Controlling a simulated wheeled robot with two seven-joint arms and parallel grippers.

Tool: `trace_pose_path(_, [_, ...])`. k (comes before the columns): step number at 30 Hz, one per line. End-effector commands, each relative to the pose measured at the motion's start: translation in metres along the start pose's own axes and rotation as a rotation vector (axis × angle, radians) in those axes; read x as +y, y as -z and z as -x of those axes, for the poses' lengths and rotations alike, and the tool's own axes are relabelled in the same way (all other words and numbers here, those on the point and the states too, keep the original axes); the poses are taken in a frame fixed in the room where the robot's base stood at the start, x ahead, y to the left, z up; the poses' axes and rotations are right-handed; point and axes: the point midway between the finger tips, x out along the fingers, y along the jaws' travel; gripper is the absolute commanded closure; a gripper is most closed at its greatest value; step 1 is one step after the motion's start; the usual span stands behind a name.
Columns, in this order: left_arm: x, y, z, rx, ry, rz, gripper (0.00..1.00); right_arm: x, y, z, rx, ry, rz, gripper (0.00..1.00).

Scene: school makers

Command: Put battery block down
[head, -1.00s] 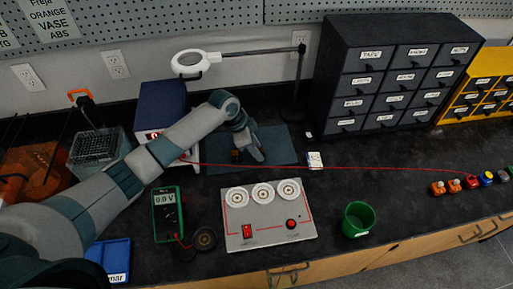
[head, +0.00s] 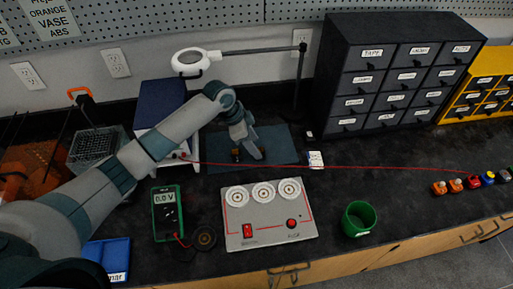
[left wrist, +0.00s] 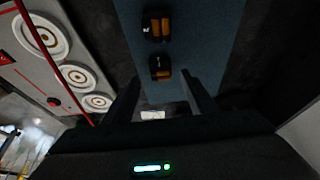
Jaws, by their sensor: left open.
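Two black-and-orange battery blocks sit on the dark blue mat (head: 279,144), one behind the other in the left wrist view: a nearer block (left wrist: 160,68) and a farther block (left wrist: 156,27). In the head view a small dark-and-orange block (head: 236,155) shows beside my left fingers; the other is hard to make out there. My left gripper (head: 248,156) is low over the mat. In the left wrist view it (left wrist: 163,92) is open, with nothing between its fingers; the nearer block lies just beyond the fingertips. My right gripper is not in view.
A grey panel with three round dials (head: 270,233) stands in front of the mat. A red wire (head: 370,168) crosses the bench. A multimeter (head: 167,212), green cup (head: 358,219), small white box (head: 315,159), magnifier lamp (head: 190,62) and drawer cabinet (head: 395,75) stand around.

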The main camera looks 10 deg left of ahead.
Motion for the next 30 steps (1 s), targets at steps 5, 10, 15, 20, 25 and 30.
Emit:
trace_pose_path(5, [-0.001, 0.000, 0.032, 0.002, 0.004, -0.003, 0.48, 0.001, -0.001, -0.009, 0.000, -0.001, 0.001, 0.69])
trace_pose_path(10, [-0.001, 0.000, 0.061, 0.001, 0.003, -0.003, 0.48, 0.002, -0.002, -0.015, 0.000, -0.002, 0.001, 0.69])
trace_pose_path(15, [-0.001, 0.000, 0.081, 0.002, 0.001, -0.001, 0.48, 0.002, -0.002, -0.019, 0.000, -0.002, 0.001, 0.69])
trace_pose_path(20, [-0.001, 0.000, 0.090, 0.000, 0.001, -0.001, 0.48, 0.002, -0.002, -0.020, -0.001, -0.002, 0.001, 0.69])
trace_pose_path(25, [0.000, 0.000, 0.090, 0.000, 0.000, 0.000, 0.48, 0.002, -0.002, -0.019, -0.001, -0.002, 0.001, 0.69])
trace_pose_path(30, [0.000, 0.000, 0.090, 0.000, 0.000, 0.000, 0.48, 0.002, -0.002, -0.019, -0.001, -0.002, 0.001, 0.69])
